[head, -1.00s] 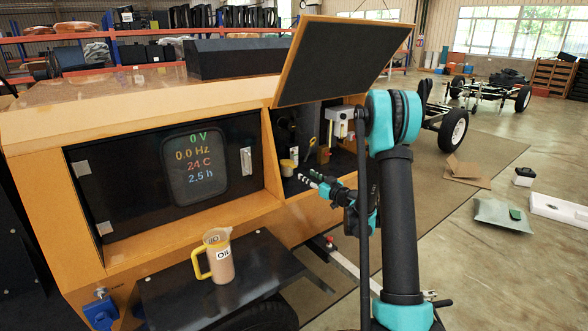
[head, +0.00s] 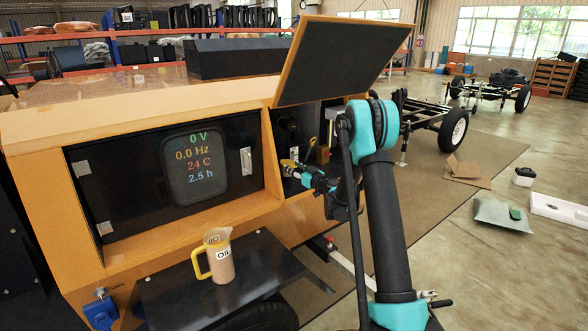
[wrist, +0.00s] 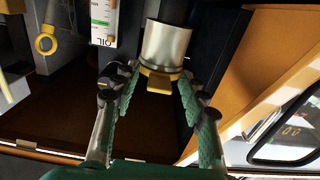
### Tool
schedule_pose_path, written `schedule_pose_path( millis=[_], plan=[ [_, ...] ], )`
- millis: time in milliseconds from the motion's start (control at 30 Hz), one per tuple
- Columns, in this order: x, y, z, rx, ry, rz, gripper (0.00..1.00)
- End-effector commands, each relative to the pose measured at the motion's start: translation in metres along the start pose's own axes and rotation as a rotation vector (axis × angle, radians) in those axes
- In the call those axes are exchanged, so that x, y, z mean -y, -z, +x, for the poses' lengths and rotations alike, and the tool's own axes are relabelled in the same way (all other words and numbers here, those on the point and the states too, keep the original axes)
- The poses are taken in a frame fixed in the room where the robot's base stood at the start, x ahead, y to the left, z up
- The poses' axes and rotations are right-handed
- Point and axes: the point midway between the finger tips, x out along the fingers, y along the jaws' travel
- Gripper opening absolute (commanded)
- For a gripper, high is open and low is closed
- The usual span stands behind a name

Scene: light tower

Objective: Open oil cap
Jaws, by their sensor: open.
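The oil cap (wrist: 160,80) is a yellow cap with a tab, at the end of a silver cylinder (wrist: 166,45) inside the open compartment. My gripper (wrist: 154,82) is open, with one finger on each side of the cap in the wrist view. I cannot tell whether the fingers touch it. In the head view my gripper (head: 290,167) reaches into the compartment under the raised lid (head: 340,60), and the cap is mostly hidden by the fingers there.
A white box marked OIL (wrist: 103,20) and a yellow ring (wrist: 46,40) are left of the cap. A dark wall stands close on its right. An oil jug (head: 218,256) stands on the black shelf (head: 262,262). The display panel (head: 196,165) is left of the opening.

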Motion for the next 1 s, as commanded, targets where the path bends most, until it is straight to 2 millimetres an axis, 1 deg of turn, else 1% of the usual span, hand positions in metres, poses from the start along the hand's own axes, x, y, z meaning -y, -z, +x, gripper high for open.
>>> schedule_pose_path(
  millis=[33, 333, 1000],
  plan=[
    [0.0, 0.0, -0.0001, 0.0, 0.0, 0.0, 0.37],
    [0.0001, 0.0001, 0.0001, 0.0, 0.0, 0.0, 0.0],
    [0.0, 0.0023, 0.0023, 0.0, 0.0, 0.001, 0.0]
  ],
)
